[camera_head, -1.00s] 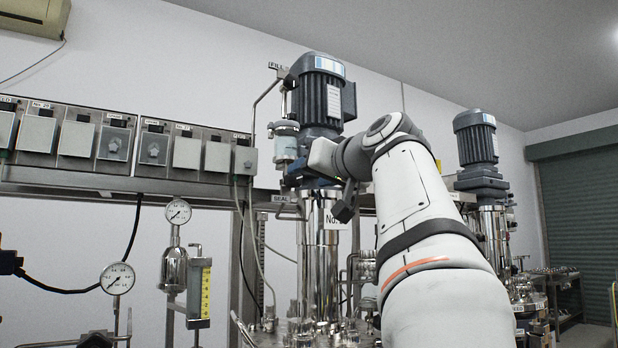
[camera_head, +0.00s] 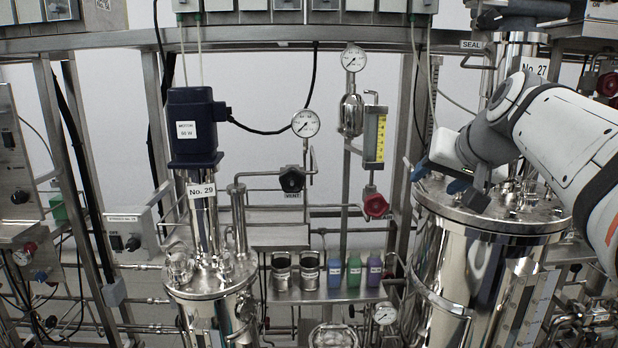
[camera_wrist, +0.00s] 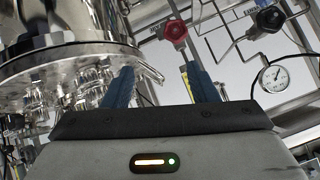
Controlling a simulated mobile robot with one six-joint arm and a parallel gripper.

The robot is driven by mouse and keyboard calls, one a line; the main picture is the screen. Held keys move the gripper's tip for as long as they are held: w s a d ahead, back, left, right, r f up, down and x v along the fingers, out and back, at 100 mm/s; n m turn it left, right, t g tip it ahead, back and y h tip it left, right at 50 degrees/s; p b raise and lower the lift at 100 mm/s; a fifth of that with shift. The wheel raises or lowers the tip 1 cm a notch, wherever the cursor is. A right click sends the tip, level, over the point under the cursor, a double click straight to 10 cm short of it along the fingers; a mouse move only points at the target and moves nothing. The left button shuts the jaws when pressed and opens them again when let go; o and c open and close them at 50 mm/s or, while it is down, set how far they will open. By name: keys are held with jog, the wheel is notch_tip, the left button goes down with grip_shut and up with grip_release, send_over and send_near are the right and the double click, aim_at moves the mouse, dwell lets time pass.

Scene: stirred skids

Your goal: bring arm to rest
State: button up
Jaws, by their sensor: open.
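My gripper (camera_head: 437,177) is at the right of the head view, in front of the lid of the steel vessel labelled No. 27 (camera_head: 463,272). My white arm comes in from the right edge. In the wrist view my gripper (camera_wrist: 162,82) shows two blue fingers spread apart with nothing between them. The vessel's lid and fittings (camera_wrist: 65,75) fill the upper left of that view. I cannot tell how close the fingers are to the lid.
A smaller vessel labelled No. 29 (camera_head: 208,303) with a dark motor stands at the left. Between the vessels, a shelf holds metal cups (camera_head: 281,270) and coloured bottles (camera_head: 354,270). A red valve knob (camera_head: 376,206), a black knob (camera_head: 292,179) and gauges (camera_head: 306,123) are behind.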

jog(key=s+a+f+n+g+p, duration=0.1)
jog(key=s+a+f+g+p, duration=0.1)
jog(key=s+f, duration=0.7)
jog(key=s+a+f+n+g+h+p, duration=0.1)
jog(key=s+a+f+n+g+p, duration=0.1)
jog(key=s+a+f+g, duration=0.3)
jog(key=s+f+p, duration=0.1)
jog(key=s+f, duration=0.3)
jog(key=f, duration=0.5)
jog(key=shift+s+f, duration=0.2)
jog(key=shift+s, duration=0.15)
